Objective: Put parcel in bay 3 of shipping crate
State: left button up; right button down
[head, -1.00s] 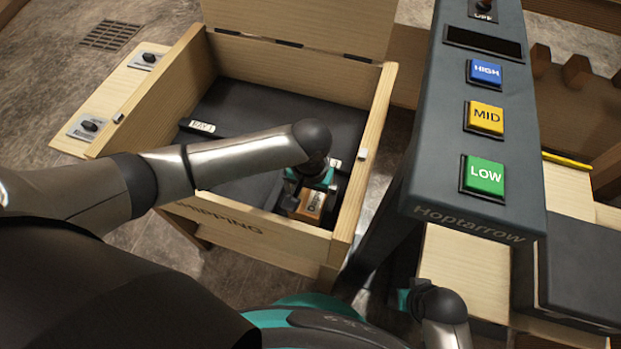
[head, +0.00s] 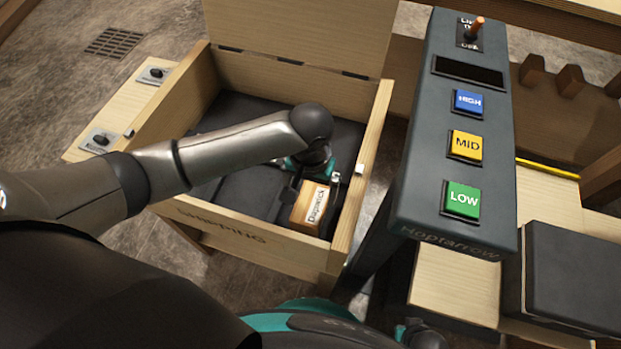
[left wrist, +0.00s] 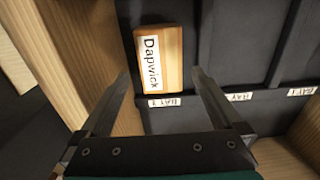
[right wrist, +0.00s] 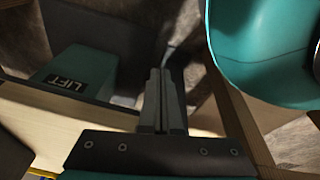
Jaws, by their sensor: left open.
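The parcel (head: 308,210), a small wooden box with a white "Dapwick" label, lies inside the shipping crate (head: 230,235) in the end bay at the near right. It also shows in the left wrist view (left wrist: 172,60), in the bay along the crate's side wall, beside a tag (left wrist: 165,102) whose number I cannot read surely. My left gripper (head: 305,175) is open at the parcel's far side; in its wrist view (left wrist: 160,75) the parcel appears between the spread fingers, with no clear contact. My right gripper (right wrist: 160,75) is shut and holds nothing visible.
The crate's lid (head: 300,35) stands open at the back. A grey console (head: 415,150) with HIGH, MID and LOW buttons stands close to the crate's right. A dark box (head: 575,275) sits farther right. Latches on a side board (head: 125,115) are at the left.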

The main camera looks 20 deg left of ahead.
pick_arm(q)
jog(key=shift+r+p, duration=0.5)
jog(key=shift+r, duration=0.85)
pick_arm(e)
jog(key=shift+s+d+f, duration=0.25)
jog(key=shift+s+d, duration=0.15)
jog(key=shift+s, duration=0.15)
jog(key=shift+s+d+f, duration=0.25)
jog(key=shift+s+d, duration=0.15)
jog(key=shift+s, duration=0.15)
